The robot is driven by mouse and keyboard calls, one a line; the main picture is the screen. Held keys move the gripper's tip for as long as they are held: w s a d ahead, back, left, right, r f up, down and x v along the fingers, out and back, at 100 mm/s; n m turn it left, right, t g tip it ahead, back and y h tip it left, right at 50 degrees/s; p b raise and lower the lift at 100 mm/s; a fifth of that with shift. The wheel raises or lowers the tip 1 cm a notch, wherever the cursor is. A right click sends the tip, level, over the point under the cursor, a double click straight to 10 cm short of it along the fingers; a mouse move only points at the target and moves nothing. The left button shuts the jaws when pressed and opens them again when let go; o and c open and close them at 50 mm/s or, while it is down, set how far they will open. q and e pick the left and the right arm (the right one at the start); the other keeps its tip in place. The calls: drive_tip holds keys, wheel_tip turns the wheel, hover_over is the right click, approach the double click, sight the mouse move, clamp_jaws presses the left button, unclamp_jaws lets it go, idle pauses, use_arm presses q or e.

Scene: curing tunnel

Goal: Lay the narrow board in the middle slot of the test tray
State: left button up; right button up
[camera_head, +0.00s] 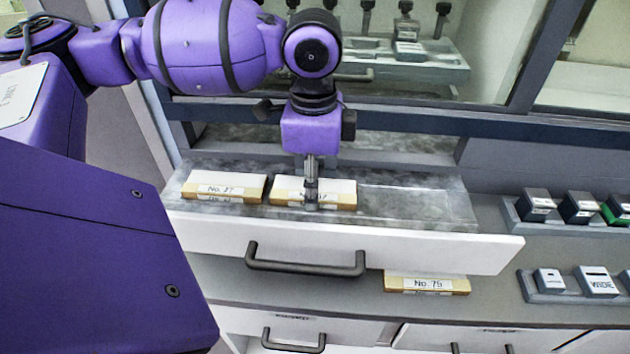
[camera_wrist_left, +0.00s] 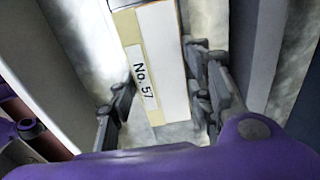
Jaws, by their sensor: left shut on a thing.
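My left gripper (camera_head: 311,200) reaches down into an open white drawer (camera_head: 340,240). It is shut on a flat tan-and-white pack (camera_head: 338,190), whose label reads No. 57 in the left wrist view (camera_wrist_left: 165,60). One finger is on each side of the pack. In the head view the fingers partly cover the label. The pack lies in the middle of the drawer and I see no clear gap under it. I cannot pick out a narrow board or a test tray with certainty. My right gripper is not in view.
A similar labelled pack (camera_head: 224,187) lies at the drawer's left; the drawer's right part (camera_head: 420,205) is empty. A No. 79 pack (camera_head: 427,284) lies on the grey counter below. Small blocks, one marked WIDE (camera_head: 597,282), stand at the right. A glazed cabinet stands behind.

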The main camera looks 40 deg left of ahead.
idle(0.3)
use_arm(q)
drive_tip(key=o, duration=1.1)
drive_tip(key=shift+o, duration=0.2)
drive_tip(key=shift+r, duration=0.35)
wheel_tip(320, 180, up, 12)
drive_tip(key=p, duration=0.1)
drive_tip(key=shift+f+p, duration=0.25)
drive_tip(key=shift+p, duration=0.15)
